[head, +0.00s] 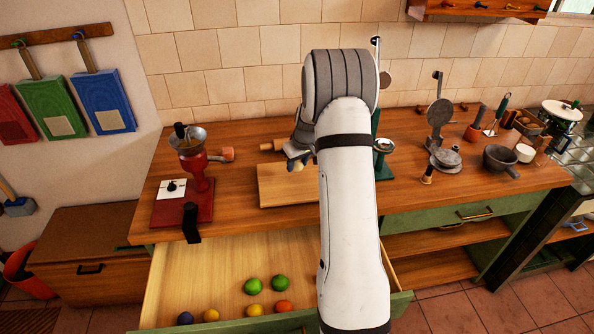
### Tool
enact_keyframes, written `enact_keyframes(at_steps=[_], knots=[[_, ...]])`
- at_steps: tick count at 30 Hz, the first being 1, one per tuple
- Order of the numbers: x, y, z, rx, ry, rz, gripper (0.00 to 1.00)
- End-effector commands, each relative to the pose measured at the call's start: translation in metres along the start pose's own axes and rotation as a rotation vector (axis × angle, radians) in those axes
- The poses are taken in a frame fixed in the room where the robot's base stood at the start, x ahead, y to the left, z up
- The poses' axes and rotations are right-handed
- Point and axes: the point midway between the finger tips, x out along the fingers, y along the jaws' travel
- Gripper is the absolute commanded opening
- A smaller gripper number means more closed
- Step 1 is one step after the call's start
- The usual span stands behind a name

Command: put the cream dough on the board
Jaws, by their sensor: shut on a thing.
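A wooden board (285,187) lies on the counter, partly hidden behind my arm. My gripper (296,160) is over the back part of the board. It is shut on a small pale lump, the cream dough (295,166), of which only a bit shows below the jaws. From this view I cannot tell whether the dough touches the board or hangs just above it.
An open drawer (205,273) below the counter holds several coloured balls, among them a green one (253,286). A red grinder (195,170) stands left of the board. A rolling pin (270,146) lies behind it. A waffle iron (444,157) and a dark pot (499,158) stand right.

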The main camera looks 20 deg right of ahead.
Motion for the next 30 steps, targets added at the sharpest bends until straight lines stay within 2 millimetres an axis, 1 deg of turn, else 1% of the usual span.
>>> enact_keyframes(at_steps=[6, 8, 19, 20, 27, 30], knots=[[0.027, 0.0, 0.01, 0.002, -0.005, -0.002, 0.18], [0.032, 0.0, 0.011, 0.003, -0.003, -0.001, 0.18], [0.038, 0.0, 0.013, 0.003, -0.001, 0.0, 0.18], [0.036, 0.0, 0.012, 0.003, -0.001, 0.0, 0.42], [0.036, 0.001, 0.012, 0.003, -0.001, 0.0, 0.61], [0.036, 0.001, 0.012, 0.003, -0.001, 0.0, 0.61]])
